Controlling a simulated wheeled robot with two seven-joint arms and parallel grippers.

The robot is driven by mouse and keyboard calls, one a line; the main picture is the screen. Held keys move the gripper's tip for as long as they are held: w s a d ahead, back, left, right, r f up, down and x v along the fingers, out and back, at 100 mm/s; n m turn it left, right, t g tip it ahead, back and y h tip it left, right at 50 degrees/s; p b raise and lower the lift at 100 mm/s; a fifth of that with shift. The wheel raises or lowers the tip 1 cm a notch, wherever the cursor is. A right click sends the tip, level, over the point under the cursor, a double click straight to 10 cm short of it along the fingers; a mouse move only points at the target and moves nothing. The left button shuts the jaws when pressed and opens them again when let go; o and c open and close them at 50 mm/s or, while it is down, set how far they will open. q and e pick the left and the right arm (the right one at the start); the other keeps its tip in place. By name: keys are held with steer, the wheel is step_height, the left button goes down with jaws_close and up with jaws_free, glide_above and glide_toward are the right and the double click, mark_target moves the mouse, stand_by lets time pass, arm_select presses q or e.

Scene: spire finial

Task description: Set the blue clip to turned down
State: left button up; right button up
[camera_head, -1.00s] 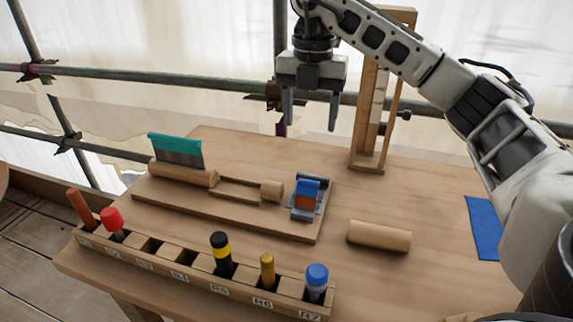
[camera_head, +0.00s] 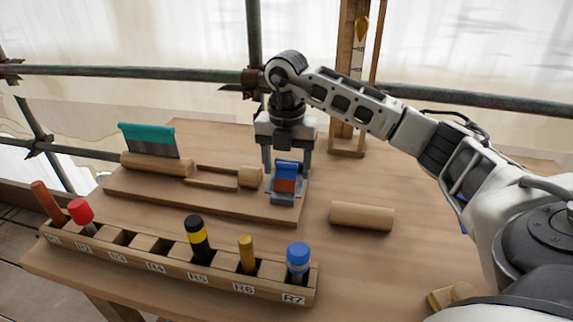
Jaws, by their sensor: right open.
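The blue clip (camera_head: 286,170) stands at the right end of the wooden base board (camera_head: 200,200), in a grey bracket (camera_head: 284,198). Its top is blue and an orange-brown part shows below on its front. My right gripper (camera_head: 286,170) points straight down over the clip. It is open, with one finger to the left of the clip and the other to its right, a little behind its front face. I cannot tell whether the fingers touch it. My left gripper is not in view.
A wooden rack (camera_head: 170,272) with several coloured-capped tools stands along the front edge. A loose wooden cylinder (camera_head: 362,216) lies right of the board. A teal-topped scraper (camera_head: 148,138) stands at the back left. A wooden upright frame (camera_head: 346,148) stands behind.

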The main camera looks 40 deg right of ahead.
mark_target(289, 166)
steer(key=shift+f, duration=0.1)
steer(key=c, duration=1)
steer(key=shift+w+d+g+y+p, duration=0.3)
steer(key=shift+g+y+p, duration=0.35)
steer(key=shift+p, duration=0.5)
steer(key=shift+w+d+f+g+y+p, duration=0.35)
steer(key=shift+f+g+y+p, duration=0.3)
steer(key=shift+y, duration=0.3)
steer(key=shift+w+d+f+g+y+b, duration=0.15)
steer(key=shift+d+f+g+y+b, duration=0.1)
steer(key=shift+f+g+y+b, duration=0.45)
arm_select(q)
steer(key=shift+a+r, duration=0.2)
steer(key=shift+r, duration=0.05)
arm_select(e)
steer(key=shift+r+y, duration=0.15)
steer(key=shift+y, duration=0.25)
steer(key=shift+d, duration=0.1)
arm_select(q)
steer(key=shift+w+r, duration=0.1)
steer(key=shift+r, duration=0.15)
